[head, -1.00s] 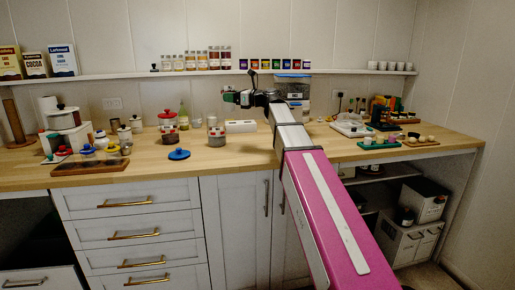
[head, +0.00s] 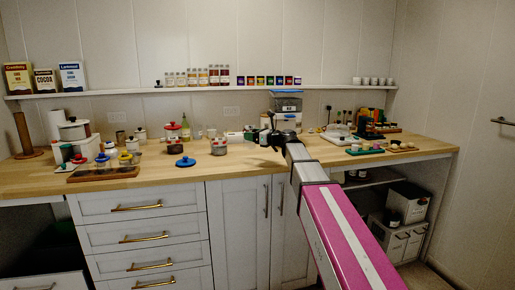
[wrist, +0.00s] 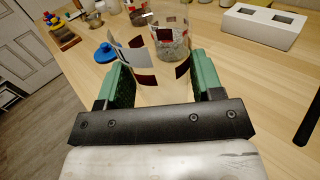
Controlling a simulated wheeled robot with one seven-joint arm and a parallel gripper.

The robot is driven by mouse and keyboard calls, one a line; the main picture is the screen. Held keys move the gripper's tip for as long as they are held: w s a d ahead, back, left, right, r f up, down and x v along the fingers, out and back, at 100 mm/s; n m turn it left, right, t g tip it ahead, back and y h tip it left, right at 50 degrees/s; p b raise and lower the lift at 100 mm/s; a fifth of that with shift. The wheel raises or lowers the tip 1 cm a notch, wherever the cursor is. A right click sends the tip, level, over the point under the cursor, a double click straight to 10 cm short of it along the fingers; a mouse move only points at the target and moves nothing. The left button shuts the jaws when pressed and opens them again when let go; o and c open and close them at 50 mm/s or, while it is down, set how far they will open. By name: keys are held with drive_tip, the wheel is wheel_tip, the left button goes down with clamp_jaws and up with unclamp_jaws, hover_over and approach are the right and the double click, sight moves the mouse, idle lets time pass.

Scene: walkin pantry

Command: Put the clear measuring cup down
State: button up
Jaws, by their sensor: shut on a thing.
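My gripper (wrist: 152,88) has green finger pads and is shut on the clear measuring cup (wrist: 150,72), which is see-through with dark red and pale patches showing on it. In the head view my gripper (head: 262,135) is low over the wooden counter (wrist: 240,85), right of the blue lid (head: 186,161). The cup is too small and clear to make out in the head view. I cannot tell whether its base touches the counter.
A glass jar (wrist: 172,42) stands just beyond the cup. A white block with two openings (wrist: 263,25) is at the back right. The blue lid (wrist: 105,53) lies to the left. Bare counter shows to the right of the gripper. A tray of small jars (head: 104,173) sits further left.

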drive_tip(key=shift+w+d+f, duration=0.35)
drive_tip(key=shift+w+f, duration=0.15)
drive_tip(key=shift+f, duration=0.55)
drive_tip(key=shift+w+d+f, duration=0.4)
drive_tip(key=shift+w+f, duration=0.05)
drive_tip(key=shift+f, duration=0.55)
drive_tip(key=shift+w+d+f, duration=0.35)
drive_tip(key=shift+w+f, duration=0.15)
drive_tip(key=shift+f, duration=0.55)
drive_tip(key=shift+f, duration=0.15)
drive_tip(key=o, duration=1.1)
drive_tip(key=shift+s+d, duration=0.15)
drive_tip(key=shift+d, duration=0.05)
drive_tip(key=v, duration=1.1)
drive_tip(key=shift+d, duration=0.25)
